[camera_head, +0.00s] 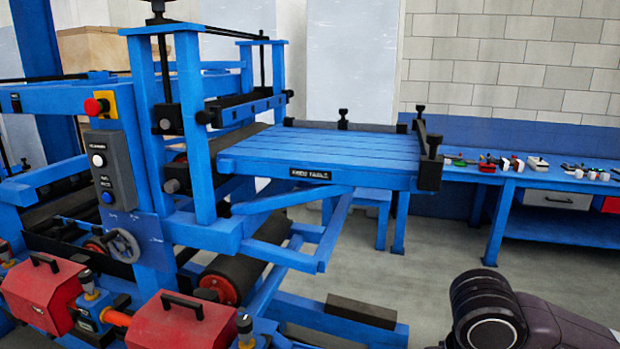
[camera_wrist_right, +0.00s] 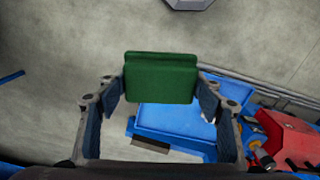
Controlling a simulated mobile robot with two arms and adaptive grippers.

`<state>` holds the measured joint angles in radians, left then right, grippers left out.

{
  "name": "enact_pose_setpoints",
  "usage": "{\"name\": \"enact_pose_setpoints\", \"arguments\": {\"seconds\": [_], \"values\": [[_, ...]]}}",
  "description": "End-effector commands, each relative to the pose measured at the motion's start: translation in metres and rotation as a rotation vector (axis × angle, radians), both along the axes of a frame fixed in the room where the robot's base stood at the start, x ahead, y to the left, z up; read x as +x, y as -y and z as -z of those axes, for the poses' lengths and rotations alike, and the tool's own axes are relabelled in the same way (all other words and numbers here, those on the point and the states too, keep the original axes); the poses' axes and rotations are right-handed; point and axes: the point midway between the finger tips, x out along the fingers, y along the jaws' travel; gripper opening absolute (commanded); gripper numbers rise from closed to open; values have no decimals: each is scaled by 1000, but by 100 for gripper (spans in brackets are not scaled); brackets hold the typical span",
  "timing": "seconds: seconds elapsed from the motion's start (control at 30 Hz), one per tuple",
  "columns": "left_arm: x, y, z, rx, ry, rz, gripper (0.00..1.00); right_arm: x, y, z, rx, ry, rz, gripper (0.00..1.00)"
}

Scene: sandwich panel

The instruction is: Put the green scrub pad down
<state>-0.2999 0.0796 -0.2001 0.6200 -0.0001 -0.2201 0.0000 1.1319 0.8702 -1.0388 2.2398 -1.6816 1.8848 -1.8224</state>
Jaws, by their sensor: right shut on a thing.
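The green scrub pad (camera_wrist_right: 161,78) is a green block in the right wrist view. My right gripper (camera_wrist_right: 163,88) is shut on it, with one finger at each side of the pad. The pad is held in the air, with the grey floor and part of the blue machine behind it. In the head view neither the pad nor the right gripper shows; only a dark part of my right arm is at the lower right. My left gripper is in neither view.
A blue machine with a flat feed table (camera_head: 320,150) fills the left and middle. Red boxes (camera_head: 165,325) stand at its front. A blue workbench (camera_head: 540,180) with small tools is at the right by the wall. The grey floor (camera_head: 410,275) between them is clear.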

Motion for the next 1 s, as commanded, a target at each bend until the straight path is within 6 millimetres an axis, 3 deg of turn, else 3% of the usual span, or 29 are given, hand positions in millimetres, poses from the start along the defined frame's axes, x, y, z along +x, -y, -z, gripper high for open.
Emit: {"name": "enact_pose_setpoints", "arguments": {"seconds": [0.27, 0.43, 0.8, 1.0], "values": [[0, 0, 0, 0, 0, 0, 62, -4, 1, 0, -1, -2, -46, 36], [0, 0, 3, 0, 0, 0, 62, 6, -2, 1, 2, 0, -27, 36], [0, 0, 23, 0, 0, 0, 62, 93, -26, -3, 7, 6, 142, 36], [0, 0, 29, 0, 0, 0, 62, 125, -37, -8, 3, 1, 211, 36]]}}
